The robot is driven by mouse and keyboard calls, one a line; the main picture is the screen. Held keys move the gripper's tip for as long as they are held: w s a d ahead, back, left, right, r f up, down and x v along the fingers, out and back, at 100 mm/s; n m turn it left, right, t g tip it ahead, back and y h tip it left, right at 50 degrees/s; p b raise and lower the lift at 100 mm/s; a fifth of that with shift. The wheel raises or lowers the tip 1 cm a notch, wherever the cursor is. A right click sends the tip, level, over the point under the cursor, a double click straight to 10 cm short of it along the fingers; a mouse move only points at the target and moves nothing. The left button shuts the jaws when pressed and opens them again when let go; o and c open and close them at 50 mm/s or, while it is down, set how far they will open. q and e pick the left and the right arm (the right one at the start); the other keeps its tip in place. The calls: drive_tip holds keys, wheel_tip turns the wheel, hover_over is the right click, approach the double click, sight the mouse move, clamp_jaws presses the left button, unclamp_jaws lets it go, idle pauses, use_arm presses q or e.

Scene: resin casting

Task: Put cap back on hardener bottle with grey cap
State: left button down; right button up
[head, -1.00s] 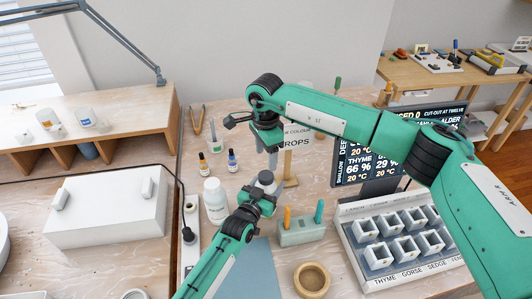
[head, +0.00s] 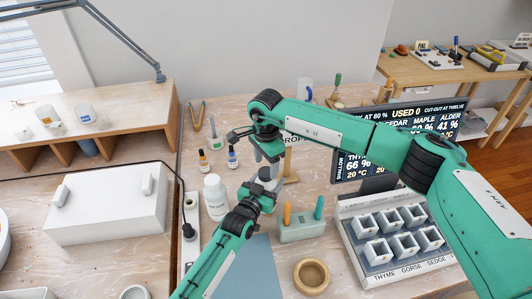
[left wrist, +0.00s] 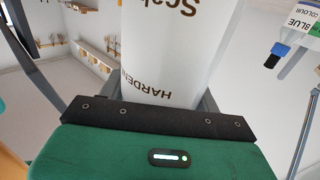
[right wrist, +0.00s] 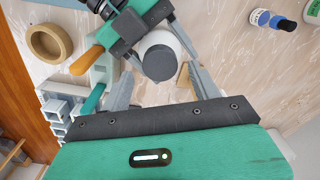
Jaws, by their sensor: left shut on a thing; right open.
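The white hardener bottle (left wrist: 170,50) fills the middle of the left wrist view, with part of its label readable. My left gripper (head: 262,190) is shut on it. The grey cap (right wrist: 159,60) shows as a round disc on top of the bottle in the right wrist view; whether it is fully seated I cannot tell. It also shows in the head view (head: 266,173). My right gripper (right wrist: 160,88) is open, its fingers apart on either side of the cap, from above. In the head view the right gripper (head: 268,160) partly hides the cap and bottle.
A white bottle (head: 215,198) stands left of the held bottle, with dropper bottles (head: 233,160) behind it. A green holder (head: 302,230) with orange and teal handles is to the right. A wooden ring-shaped bowl (head: 312,277) and mould tray (head: 395,245) stand nearer and right.

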drive_tip(key=shift+f, duration=1.5)
drive_tip(key=c, duration=1.1)
drive_tip(key=shift+o, duration=0.2)
drive_tip(key=m, duration=0.5)
drive_tip(key=o, duration=1.1)
drive_tip(key=shift+r, duration=2.3)
drive_tip(key=shift+c, duration=0.2)
